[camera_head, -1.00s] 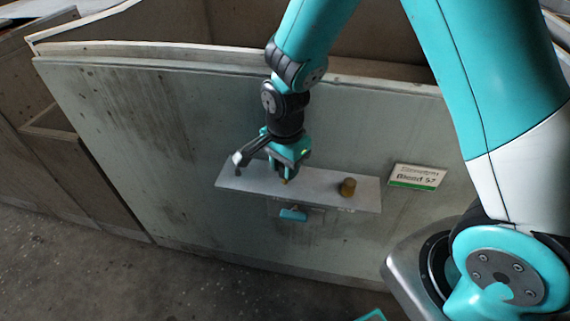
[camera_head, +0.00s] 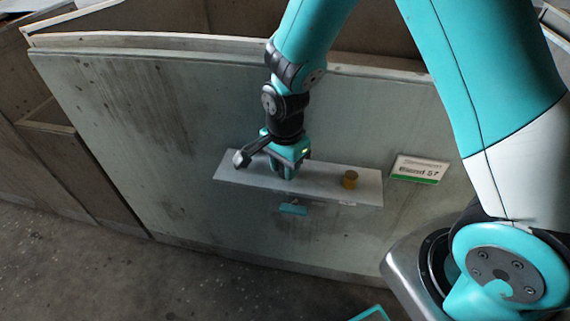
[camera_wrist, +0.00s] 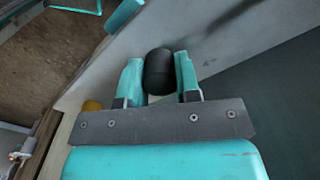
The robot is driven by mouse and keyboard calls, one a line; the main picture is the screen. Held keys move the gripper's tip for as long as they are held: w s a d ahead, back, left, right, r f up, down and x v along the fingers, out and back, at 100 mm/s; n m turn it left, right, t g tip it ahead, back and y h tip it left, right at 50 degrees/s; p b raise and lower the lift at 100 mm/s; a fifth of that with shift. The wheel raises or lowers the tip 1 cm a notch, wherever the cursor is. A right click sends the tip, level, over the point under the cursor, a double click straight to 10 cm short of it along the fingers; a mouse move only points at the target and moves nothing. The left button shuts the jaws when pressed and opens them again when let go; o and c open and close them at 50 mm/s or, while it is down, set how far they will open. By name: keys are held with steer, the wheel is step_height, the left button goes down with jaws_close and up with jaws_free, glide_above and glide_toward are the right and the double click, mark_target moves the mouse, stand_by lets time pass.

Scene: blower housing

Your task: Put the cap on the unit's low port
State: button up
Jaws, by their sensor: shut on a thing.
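My gripper (camera_wrist: 159,82) is shut on a black, rounded cap (camera_wrist: 159,70), which sits between the two teal fingers in the wrist view. In the head view my gripper (camera_head: 285,174) points down over the left-middle part of a pale shelf (camera_head: 325,182) on the unit's panel; the cap is hidden there. A brass-coloured piece also shows at the left of the wrist view (camera_wrist: 92,105). I cannot tell which part is the low port.
A teal piece (camera_head: 293,209) hangs below the shelf's front edge. A white and green label plate (camera_head: 419,169) is on the panel (camera_head: 130,130) right of the shelf. Concrete floor (camera_head: 60,250) lies below.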

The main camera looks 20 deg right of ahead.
steer(key=o, duration=1)
steer(key=shift+c, duration=0.2)
step_height(320, 180, up, 18)
steer(key=p, duration=0.2)
steer(key=shift+f, duration=0.25)
